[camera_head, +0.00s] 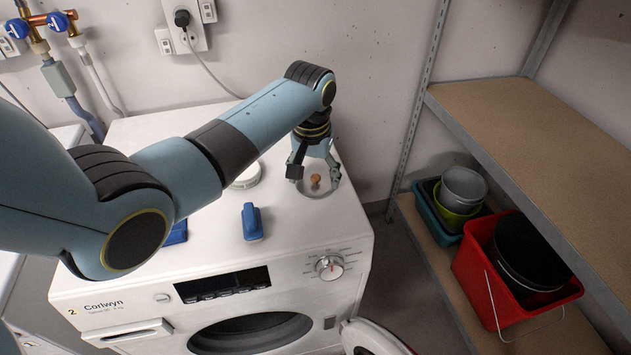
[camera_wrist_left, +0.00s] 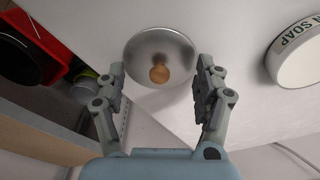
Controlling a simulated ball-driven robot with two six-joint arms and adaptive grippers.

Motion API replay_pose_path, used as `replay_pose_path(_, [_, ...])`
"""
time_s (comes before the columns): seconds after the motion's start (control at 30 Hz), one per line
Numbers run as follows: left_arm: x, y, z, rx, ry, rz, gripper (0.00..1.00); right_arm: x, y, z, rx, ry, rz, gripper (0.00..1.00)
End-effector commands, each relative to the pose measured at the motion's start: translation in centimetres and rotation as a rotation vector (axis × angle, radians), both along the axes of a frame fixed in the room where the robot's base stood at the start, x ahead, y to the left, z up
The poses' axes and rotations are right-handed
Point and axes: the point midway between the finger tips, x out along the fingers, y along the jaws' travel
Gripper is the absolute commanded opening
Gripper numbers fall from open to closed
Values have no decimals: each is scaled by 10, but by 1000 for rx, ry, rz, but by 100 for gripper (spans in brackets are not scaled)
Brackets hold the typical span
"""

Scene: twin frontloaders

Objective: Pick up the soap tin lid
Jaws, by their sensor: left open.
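The soap tin lid (camera_head: 322,190) is a round, shiny disc with a small wooden knob, lying on top of the white washing machine near its back right corner. In the left wrist view the lid (camera_wrist_left: 145,45) is at upper centre with its knob between the fingers. My left gripper (camera_head: 316,174) is open and points down over the lid, its fingers on either side of the knob. In the left wrist view the gripper (camera_wrist_left: 160,78) holds nothing. The white soap tin (camera_wrist_left: 295,55) stands beside the lid, partly hidden behind my arm in the head view (camera_head: 247,178). My right gripper is not in view.
A blue brush-like object (camera_head: 252,221) lies on the machine (camera_head: 300,228) near its front, with another blue item (camera_head: 177,233) partly behind my arm. Shelving (camera_head: 540,140) stands at right, with a red bucket (camera_head: 480,275) and bowls (camera_head: 462,190) on its lower level. The machine's door hangs open.

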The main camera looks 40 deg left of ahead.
Motion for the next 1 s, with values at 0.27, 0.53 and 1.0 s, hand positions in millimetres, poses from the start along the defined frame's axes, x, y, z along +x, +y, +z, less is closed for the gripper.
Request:
replay_pose_path(0.27, [1, 0, -7, 1, -2, 0, 70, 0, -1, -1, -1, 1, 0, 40])
replay_pose_path(0.53, [1, 0, -7, 0, -1, 0, 38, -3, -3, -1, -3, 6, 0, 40])
replay_pose_path(1.0, [-1, 0, -9, 0, 3, 0, 0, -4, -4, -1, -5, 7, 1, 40])
